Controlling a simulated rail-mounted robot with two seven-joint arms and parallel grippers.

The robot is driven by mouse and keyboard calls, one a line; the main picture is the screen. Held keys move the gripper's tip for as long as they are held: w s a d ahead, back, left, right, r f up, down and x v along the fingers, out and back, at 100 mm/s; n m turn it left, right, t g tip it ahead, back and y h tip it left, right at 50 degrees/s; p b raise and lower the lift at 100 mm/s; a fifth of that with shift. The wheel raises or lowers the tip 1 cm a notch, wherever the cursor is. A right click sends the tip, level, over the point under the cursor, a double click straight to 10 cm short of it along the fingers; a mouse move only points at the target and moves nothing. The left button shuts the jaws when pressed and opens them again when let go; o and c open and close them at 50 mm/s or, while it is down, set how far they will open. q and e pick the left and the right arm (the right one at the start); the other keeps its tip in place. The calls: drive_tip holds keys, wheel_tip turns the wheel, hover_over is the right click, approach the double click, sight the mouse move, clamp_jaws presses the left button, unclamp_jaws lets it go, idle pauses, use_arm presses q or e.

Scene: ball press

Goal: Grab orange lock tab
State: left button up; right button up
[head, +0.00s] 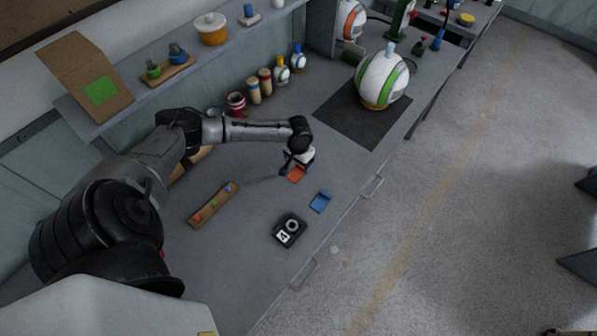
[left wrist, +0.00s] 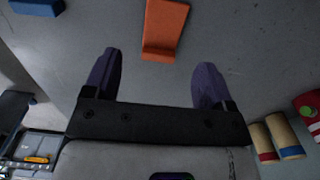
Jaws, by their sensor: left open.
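The orange lock tab (head: 297,173) lies on the grey bench, partly covered by my left gripper in the head view. In the left wrist view the orange lock tab (left wrist: 164,30) is a flat piece with a bent lower edge, just beyond the fingertips and roughly centred between them. My left gripper (left wrist: 157,72) is open and empty, with two dark purple fingers apart; it also shows in the head view (head: 290,168), above the bench at the tab. My right gripper is not in either view.
A blue tab (head: 320,202) lies right of the orange one. A black device with a dial (head: 290,230) and a wooden strip with coloured pegs (head: 213,204) lie nearer. Jars (head: 253,90) and a white ball on a dark mat (head: 352,118) stand farther back.

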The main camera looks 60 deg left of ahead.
sight(298, 171)
use_arm(q)
drive_tip(key=shift+a+f+b, duration=0.1)
drive_tip(key=shift+f+b, duration=0.25)
drive_tip(key=shift+f, duration=2.15)
drive_tip(key=shift+c, duration=0.3)
drive_tip(key=c, duration=0.9)
drive_tip(key=shift+r, duration=0.15)
